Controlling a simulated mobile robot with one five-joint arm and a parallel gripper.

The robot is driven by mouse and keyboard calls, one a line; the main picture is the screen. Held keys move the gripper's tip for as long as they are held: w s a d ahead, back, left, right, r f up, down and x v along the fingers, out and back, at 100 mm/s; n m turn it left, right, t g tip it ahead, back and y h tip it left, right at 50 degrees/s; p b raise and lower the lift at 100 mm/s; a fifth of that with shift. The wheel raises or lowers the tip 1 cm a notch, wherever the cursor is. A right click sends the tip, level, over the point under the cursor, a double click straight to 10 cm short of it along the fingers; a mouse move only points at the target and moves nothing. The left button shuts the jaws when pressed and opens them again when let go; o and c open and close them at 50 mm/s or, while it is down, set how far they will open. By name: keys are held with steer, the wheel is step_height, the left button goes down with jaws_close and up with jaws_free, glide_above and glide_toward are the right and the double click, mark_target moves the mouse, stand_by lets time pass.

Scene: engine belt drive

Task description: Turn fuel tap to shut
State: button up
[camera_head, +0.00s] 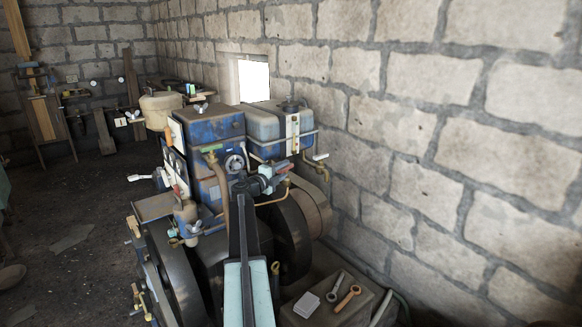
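The grey-blue fuel tank (266,127) sits at the back right of the blue engine, with a metal strap around it. Below its right end is what looks like the fuel tap (320,158), small, with a pale lever and a brass pipe bending down. The lever lies roughly sideways; its exact setting is too small to tell. My gripper (284,171) is left of the tap and a little lower in the picture, apart from it in this view. Its reddish fingertips point right. Whether they are open is unclear, and I see nothing held.
The blue engine block (205,130) and dark wheels (286,240) crowd around my arm. A stone wall (430,130) runs close behind the tap on the right. A box (330,310) with spanners stands at lower right. Open floor (70,210) lies to the left.

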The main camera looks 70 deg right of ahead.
mark_target(293, 166)
steer(key=x, duration=0.4)
steer(key=shift+d, duration=0.25)
jaws_close()
steer(key=shift+s+m+g+y, duration=0.2)
steer(key=shift+m+g+y, duration=0.4)
steer(key=shift+m+g, duration=0.65)
steer(key=shift+s+a+m+g+y, duration=0.25)
steer(key=shift+s+m+g+y, duration=0.2)
steer(key=shift+g, duration=0.7)
jaws_free()
steer(key=shift+w, duration=0.1)
